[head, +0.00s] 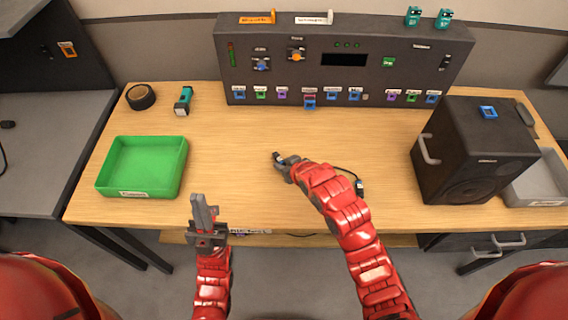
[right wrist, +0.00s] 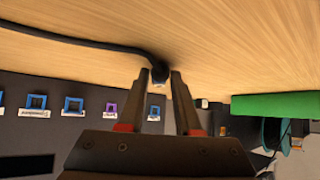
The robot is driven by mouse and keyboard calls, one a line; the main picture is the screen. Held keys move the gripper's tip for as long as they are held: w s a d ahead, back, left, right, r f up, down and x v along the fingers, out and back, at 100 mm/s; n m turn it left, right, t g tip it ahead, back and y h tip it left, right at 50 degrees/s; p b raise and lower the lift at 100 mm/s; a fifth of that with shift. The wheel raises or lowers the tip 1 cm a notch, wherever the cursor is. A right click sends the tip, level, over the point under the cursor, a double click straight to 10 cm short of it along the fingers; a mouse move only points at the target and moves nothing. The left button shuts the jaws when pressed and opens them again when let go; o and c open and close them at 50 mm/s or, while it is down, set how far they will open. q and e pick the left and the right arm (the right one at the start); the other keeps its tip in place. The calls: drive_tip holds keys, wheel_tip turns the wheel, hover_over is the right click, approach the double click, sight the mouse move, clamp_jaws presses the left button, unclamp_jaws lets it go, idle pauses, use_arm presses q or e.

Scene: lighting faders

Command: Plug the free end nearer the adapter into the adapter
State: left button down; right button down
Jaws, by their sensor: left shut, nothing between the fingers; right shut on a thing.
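My right gripper (head: 279,158) is low over the middle of the table, shut on the plug end (right wrist: 160,73) of a black cable (right wrist: 85,38). In the right wrist view the plug sits between the fingertips. In the head view the cable partly shows right of my right forearm, with another dark end (head: 360,188) on the table. My left gripper (head: 204,208) is shut and empty near the table's front edge.
The dark control panel (head: 343,60) with labelled coloured sockets stands along the back. A green tray (head: 143,167), tape roll (head: 140,97) and flashlight (head: 183,101) are at left. A black speaker (head: 470,155) and grey tray (head: 541,181) are at right.

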drive_tip(key=shift+r, duration=0.1)
drive_tip(key=shift+r+p, duration=0.95)
drive_tip(key=shift+r, duration=1.45)
